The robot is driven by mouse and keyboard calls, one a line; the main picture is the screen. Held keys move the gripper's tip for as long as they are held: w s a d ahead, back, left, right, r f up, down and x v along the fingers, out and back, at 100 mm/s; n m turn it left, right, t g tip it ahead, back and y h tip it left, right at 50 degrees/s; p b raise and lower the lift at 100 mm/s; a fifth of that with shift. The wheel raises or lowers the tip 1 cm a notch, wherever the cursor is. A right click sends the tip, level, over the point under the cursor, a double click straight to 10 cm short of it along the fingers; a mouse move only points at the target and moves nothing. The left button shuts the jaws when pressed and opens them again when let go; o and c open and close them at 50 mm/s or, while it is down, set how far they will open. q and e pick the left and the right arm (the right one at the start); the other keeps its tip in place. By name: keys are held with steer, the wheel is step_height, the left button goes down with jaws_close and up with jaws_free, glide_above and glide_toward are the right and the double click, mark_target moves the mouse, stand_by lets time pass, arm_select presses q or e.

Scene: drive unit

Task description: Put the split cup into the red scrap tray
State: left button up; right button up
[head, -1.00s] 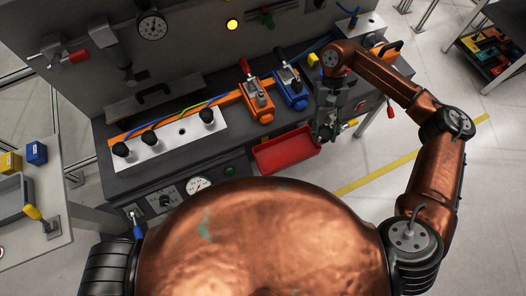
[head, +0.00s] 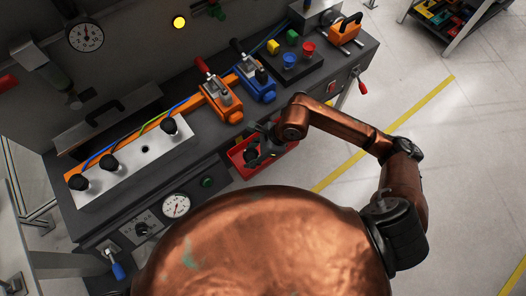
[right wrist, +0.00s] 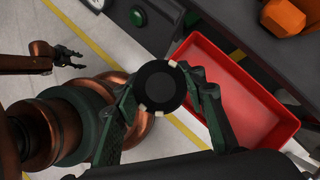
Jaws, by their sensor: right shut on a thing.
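My right gripper (head: 264,145) is over the red scrap tray (head: 291,147) in the head view, partly covering it. In the right wrist view its fingers (right wrist: 160,92) are shut on a round black cup (right wrist: 158,84), with small pale spots at its rim. I cannot make out a split in it. In that view the cup sits just left of the tray (right wrist: 238,92), whose visible floor is empty. The height between them is unclear. My left gripper (right wrist: 80,60) shows only in the right wrist view, away to the left, open and empty.
The white plate (head: 130,165) on the bench carries several black cups and one bare hole (head: 145,149). An orange clamp (head: 221,102) and a blue clamp (head: 255,82) stand behind the tray. A green button (head: 207,182) is on the bench front. Open floor lies to the right.

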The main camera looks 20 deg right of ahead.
steer(key=a+m+t, duration=0.1)
steer(key=m, duration=0.1)
steer(key=a+m+b, duration=0.1)
steer(key=shift+a+m+t+h, duration=0.3)
steer(key=shift+m+t+h, duration=0.1)
steer(key=shift+w+d+f, duration=0.1)
steer(key=shift+w, duration=0.05)
steer(key=w+d+f+b, duration=0.1)
steer(key=w+d+f, duration=0.2)
steer(key=f, duration=0.1)
steer(key=w+d+f+b, duration=0.1)
steer(key=w+d+f, duration=0.2)
steer(key=d+f, duration=0.1)
steer(key=w+d+f+b, duration=0.1)
steer(key=w+d+f, duration=0.2)
steer(key=f, duration=0.2)
steer(key=shift+d, duration=0.15)
steer(key=shift+r, duration=0.1)
steer(key=o, duration=1.2)
